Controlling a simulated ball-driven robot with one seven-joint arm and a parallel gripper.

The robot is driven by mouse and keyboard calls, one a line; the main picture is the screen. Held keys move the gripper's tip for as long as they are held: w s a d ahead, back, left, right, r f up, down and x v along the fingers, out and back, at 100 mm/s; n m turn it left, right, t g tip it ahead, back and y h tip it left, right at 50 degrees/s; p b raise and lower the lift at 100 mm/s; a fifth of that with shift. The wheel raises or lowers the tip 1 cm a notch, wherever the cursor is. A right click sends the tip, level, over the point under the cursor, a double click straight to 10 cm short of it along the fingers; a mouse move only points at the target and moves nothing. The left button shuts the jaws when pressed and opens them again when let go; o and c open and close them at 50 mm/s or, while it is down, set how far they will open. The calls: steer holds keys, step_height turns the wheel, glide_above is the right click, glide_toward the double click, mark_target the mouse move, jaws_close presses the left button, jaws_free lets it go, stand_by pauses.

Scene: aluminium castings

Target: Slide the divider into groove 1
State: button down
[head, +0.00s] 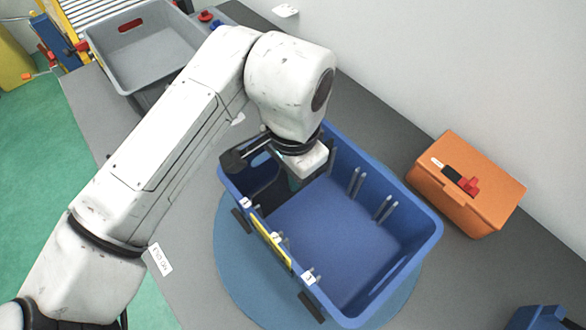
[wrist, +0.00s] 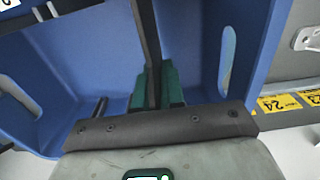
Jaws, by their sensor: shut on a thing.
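The blue crate (head: 345,235) stands open on the bench, with pairs of pale ribs (head: 384,208) forming grooves along its long walls. It also shows in the wrist view (wrist: 75,60). My gripper (wrist: 155,85) is shut on the dark divider (wrist: 147,35), whose thin edge runs up between the green fingers. In the head view my wrist is over the crate's upper left end, and hides the fingers and most of the divider. The divider lies across the crate near the end wall with a hand slot (wrist: 228,62). I cannot tell whether its edges sit in a groove.
The crate rests on a round blue disc (head: 232,270). An orange case (head: 465,205) stands to its right, near the wall. A grey bin (head: 145,50) is at the back left. A blue object (head: 540,318) is at the lower right. The crate's middle and lower right are empty.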

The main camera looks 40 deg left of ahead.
steer(key=shift+f+b, duration=0.3)
steer(key=shift+f, duration=0.5)
steer(key=c, duration=1.2)
jaws_free()
steer(key=shift+o, duration=0.2)
step_height(320, 180, up, 11)
steer(key=shift+f+b, duration=0.1)
steer(key=shift+b, duration=0.3)
